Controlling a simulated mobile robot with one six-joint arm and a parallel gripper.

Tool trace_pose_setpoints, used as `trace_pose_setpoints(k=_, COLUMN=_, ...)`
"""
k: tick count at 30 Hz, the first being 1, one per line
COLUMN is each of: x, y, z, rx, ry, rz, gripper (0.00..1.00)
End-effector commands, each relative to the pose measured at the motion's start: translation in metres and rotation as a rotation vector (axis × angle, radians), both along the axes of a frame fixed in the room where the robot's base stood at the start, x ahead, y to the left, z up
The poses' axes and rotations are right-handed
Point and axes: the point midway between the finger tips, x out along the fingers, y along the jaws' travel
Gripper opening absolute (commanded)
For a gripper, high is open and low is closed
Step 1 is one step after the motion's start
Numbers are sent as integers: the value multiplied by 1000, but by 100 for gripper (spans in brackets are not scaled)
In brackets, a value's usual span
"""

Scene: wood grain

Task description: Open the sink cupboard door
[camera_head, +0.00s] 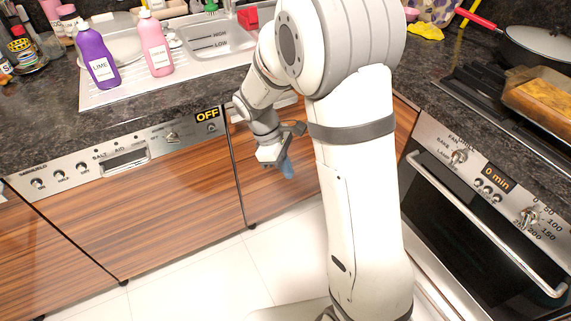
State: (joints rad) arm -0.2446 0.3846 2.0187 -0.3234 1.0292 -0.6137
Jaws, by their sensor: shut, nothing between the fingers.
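The sink cupboard door (265,197) is a striped brown wood-grain panel below the sink, just right of the dishwasher. Its left edge looks flush with the dishwasher front, so it appears closed. My arm hides its right part, and I cannot make out a handle. My gripper (287,169) is in front of this door, pointing down, with bluish fingertips. It is shut and holds nothing. I cannot tell whether it touches the door.
The dishwasher (150,203), with an OFF display, is at left. The oven (480,225) with its long bar handle is at right. Purple (98,58) and pink (155,48) bottles stand by the sink (212,42). The white tiled floor (200,285) is clear at lower left.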

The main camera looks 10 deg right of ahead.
Motion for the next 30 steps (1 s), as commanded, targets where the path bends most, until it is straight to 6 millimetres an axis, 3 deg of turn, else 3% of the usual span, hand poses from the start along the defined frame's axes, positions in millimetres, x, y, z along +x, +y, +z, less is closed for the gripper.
trace_pose_setpoints(k=3, x=-6, y=-9, z=-28, rx=-1, ry=5, rz=-1, gripper=0)
trace_pose_setpoints(k=8, x=-12, y=-20, z=-58, rx=0, ry=4, rz=-2, gripper=0)
trace_pose_setpoints(k=16, x=-28, y=-49, z=-54, rx=0, ry=-1, rz=-3, gripper=0)
trace_pose_setpoints(k=30, x=-30, y=-53, z=-54, rx=0, ry=-1, rz=0, gripper=0)
